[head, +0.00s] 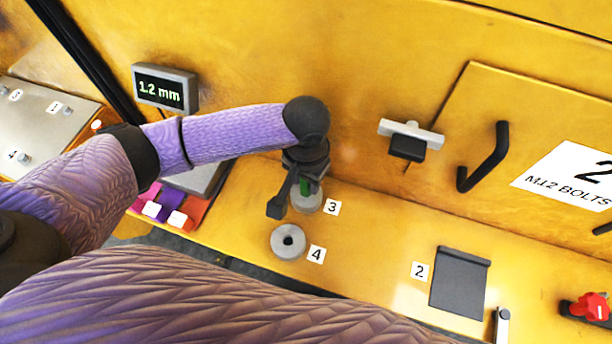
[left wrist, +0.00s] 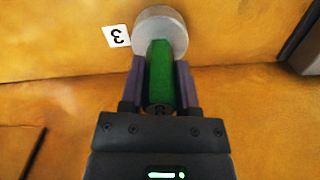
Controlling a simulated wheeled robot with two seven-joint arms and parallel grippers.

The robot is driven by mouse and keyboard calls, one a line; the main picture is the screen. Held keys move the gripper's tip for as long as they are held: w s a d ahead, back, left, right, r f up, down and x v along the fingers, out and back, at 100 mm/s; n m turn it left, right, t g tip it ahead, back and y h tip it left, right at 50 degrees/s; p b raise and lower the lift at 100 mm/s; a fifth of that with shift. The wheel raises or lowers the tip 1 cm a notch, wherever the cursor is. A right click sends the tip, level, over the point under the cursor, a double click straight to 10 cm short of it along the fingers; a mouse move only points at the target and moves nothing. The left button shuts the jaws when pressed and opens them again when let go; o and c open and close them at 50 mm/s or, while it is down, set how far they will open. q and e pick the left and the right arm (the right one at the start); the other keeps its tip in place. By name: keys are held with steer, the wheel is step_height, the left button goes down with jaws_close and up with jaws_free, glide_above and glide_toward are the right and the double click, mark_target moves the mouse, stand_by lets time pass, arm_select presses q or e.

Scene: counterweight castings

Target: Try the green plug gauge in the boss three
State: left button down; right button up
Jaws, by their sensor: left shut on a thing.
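My left gripper (head: 290,193) is shut on the green plug gauge (left wrist: 160,75), which lies between its two fingers. In the left wrist view the gauge's far end meets or overlaps the face of boss three (left wrist: 165,22), a round grey boss; I cannot tell whether the tip is in its hole. In the head view a sliver of green shows beside the gripper, over boss three (head: 306,202), which has the label 3 next to it. The gripper (left wrist: 160,95) hides part of the boss. My right gripper is not in view.
Boss four (head: 288,241), with an open dark hole, stands close in front of boss three. A dark plate (head: 460,282) is by label 2. Pink, purple and orange pieces (head: 170,207) lie to the left. A black handle (head: 485,158) sticks out at right.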

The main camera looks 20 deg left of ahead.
arm_select(q)
steer(key=shift+c, duration=1.2)
jaws_free()
step_height(320, 180, up, 11)
steer(key=p, duration=0.4)
steer(key=shift+f, duration=0.2)
step_height(320, 180, up, 11)
steer(key=p, duration=1.6)
steer(key=shift+r, duration=0.15)
